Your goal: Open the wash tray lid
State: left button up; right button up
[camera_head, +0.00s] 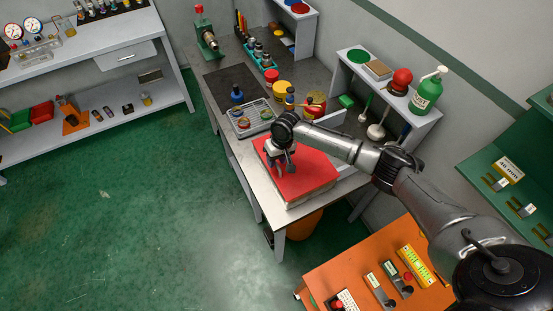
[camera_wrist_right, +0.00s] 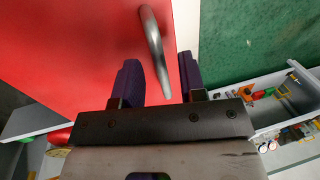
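The wash tray (camera_head: 312,200) has a flat red lid (camera_head: 312,172) lying shut on it, at the front end of the grey workbench. My right gripper (camera_head: 281,168) is above the lid's left part, pointing down. In the right wrist view, a curved metal handle (camera_wrist_right: 153,40) stands out from the red lid (camera_wrist_right: 70,50). The two dark purple fingers of the right gripper (camera_wrist_right: 160,78) are apart, and the handle's lower end shows between them. I cannot tell whether they touch it. My left gripper is in neither view.
The workbench (camera_head: 244,150) holds a wire basket (camera_head: 250,118), jars and bottles behind the tray. A grey shelf (camera_head: 385,95) with a green pump bottle (camera_head: 427,90) stands at the right. An orange table (camera_head: 350,262) is in front. Green floor (camera_head: 130,210) is free at left.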

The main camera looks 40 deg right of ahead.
jog(key=shift+c, duration=0.4)
grip_shut()
